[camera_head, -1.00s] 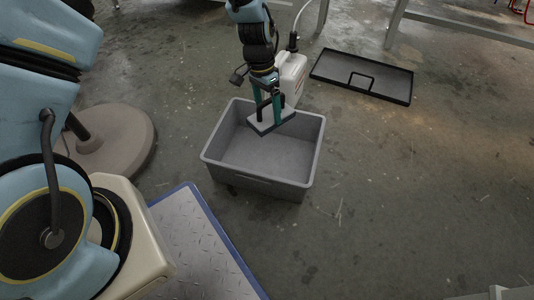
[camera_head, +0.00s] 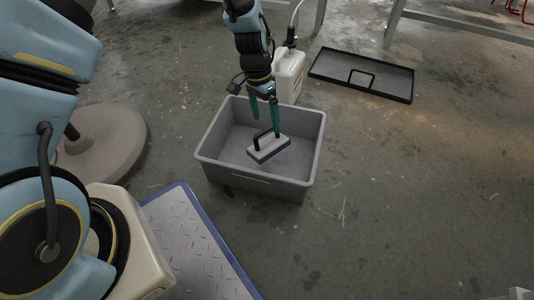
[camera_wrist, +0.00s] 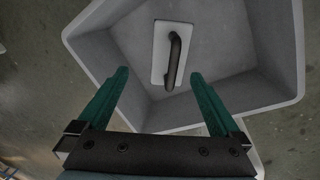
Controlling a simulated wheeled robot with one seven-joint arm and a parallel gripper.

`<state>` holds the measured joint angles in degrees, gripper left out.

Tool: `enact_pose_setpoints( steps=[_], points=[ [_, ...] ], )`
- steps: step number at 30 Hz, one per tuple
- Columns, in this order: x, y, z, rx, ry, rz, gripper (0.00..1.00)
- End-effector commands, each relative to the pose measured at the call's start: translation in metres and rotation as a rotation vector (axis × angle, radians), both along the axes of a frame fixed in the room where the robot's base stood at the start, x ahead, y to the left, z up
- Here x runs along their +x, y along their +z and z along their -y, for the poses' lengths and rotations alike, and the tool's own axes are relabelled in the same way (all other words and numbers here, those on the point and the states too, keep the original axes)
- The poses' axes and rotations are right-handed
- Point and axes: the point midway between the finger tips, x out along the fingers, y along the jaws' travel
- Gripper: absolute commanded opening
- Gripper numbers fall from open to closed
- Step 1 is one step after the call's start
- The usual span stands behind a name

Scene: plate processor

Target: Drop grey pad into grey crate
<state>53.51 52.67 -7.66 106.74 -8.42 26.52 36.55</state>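The grey pad (camera_head: 269,148) is a flat block with a dark handle on top. It is inside the grey crate (camera_head: 209,163), handle up; whether it rests on the crate floor or is still falling is unclear. It also shows in the wrist view (camera_wrist: 160,58), inside the crate (camera_wrist: 275,42), beyond the fingertips. My gripper (camera_head: 265,125) is over the crate, pointing down, its green fingers apart with nothing between them. In the wrist view my gripper (camera_wrist: 158,75) is wide open, and the pad's handle is clear of both fingers.
A white canister (camera_head: 289,74) stands directly behind the crate. A black-rimmed tray (camera_head: 390,80) lies on the floor to the right. A blue-edged metal plate (camera_head: 195,240) is in front, left of centre. The floor right of the crate is clear.

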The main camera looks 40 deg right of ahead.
Motion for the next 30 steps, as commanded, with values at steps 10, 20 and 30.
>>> enact_pose_setpoints(
  steps=[10,20,30],
  points=[
    [0.003,0.015,0.0,-0.001,0.0,0.0,1.0],
    [0.015,0.079,0.0,-0.002,0.001,0.001,1.0],
    [0.021,0.106,-0.001,0.0,0.0,0.0,1.0]
  ],
)
